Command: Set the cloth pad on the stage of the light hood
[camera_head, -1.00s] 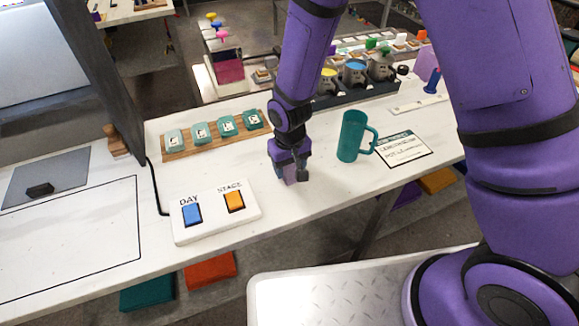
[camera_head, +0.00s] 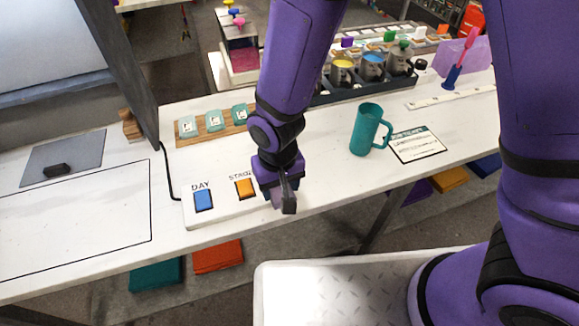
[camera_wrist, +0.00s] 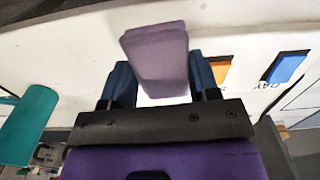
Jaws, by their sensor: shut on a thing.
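My gripper (camera_head: 284,192) hangs over the right end of the white button box, close to the table's front edge. In the wrist view my gripper (camera_wrist: 160,78) is shut on a mauve-grey cloth pad (camera_wrist: 156,45), which sticks out past the two dark blue fingers. In the head view the pad is hard to tell from the fingers. A grey plate (camera_head: 84,151) with a small black block (camera_head: 57,170) on it lies at the left, beside the dark upright hood panel (camera_head: 122,70). I cannot tell whether this plate is the stage.
The button box (camera_head: 215,217) carries a blue DAY button (camera_head: 203,199) and an orange STAGE button (camera_head: 244,188). A black-outlined area (camera_head: 75,225) at front left is bare.

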